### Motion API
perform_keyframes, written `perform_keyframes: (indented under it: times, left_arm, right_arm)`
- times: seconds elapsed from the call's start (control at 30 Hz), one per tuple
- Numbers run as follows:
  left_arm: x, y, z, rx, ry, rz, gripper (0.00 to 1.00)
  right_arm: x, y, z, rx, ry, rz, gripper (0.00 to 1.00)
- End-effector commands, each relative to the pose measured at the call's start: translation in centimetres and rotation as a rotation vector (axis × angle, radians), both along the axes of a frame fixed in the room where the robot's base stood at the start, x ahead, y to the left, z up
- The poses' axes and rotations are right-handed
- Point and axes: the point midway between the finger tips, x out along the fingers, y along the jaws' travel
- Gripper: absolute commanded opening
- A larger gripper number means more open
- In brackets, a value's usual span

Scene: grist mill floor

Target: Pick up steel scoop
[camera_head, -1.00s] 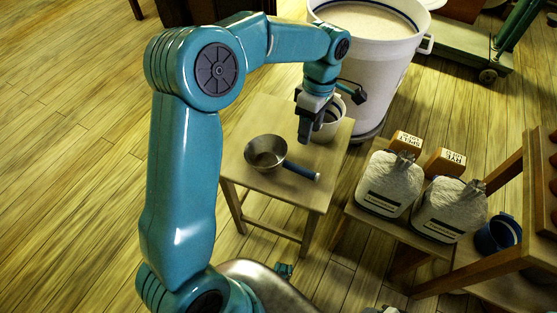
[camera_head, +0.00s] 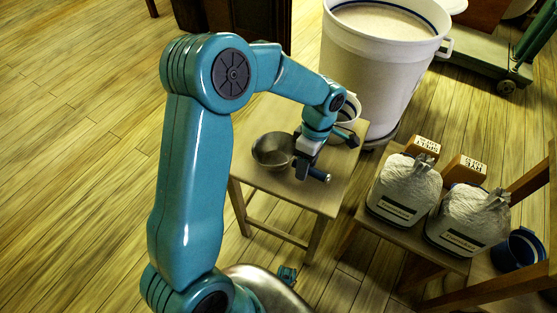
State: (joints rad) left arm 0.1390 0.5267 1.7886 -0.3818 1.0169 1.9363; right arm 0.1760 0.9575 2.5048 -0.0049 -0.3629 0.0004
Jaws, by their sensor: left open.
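The steel scoop (camera_head: 271,152) lies on the small wooden table, its round bowl to the left and its dark blue handle reaching to the lower right. My left gripper (camera_head: 303,172) points down at the scoop's handle, just right of the bowl. It is open, and its fingers hide the middle of the handle. The handle's end shows to the right of the fingers. I cannot tell whether the fingers touch the handle.
The small table (camera_head: 300,198) also holds a white container (camera_head: 349,112) behind my gripper. A large white bin (camera_head: 378,62) of pale meal stands behind. Two filled sacks (camera_head: 404,188) and small labelled boxes (camera_head: 426,147) sit on a bench to the right, near a blue bucket (camera_head: 518,249).

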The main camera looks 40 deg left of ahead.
Motion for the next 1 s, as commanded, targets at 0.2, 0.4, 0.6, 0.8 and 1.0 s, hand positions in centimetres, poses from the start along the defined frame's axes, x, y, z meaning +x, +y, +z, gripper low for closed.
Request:
perform_keyframes:
  times: [0.2,0.4,0.6,0.8,1.0]
  left_arm:
    - [-0.2,-0.1,-1.9,-0.001,-0.001,0.000,0.51]
    - [-0.2,-0.1,-1.9,-0.001,-0.001,0.000,0.44]
    - [-0.2,-0.1,-1.8,-0.001,-0.001,0.000,0.00]
    - [-0.2,-0.1,-1.8,-0.001,-0.001,0.000,0.00]
    - [-0.1,-0.1,0.7,0.000,-0.006,0.000,0.00]
  right_arm:
    - [0.0,0.0,-0.6,0.000,0.000,0.000,0.43]
    - [0.0,0.0,-0.6,0.000,0.000,0.000,0.43]
    - [0.0,0.0,-0.6,0.000,0.000,0.000,0.43]
    - [0.0,0.0,-0.5,0.000,0.000,0.000,0.43]
    - [0.0,0.0,0.3,0.000,0.000,0.000,0.43]
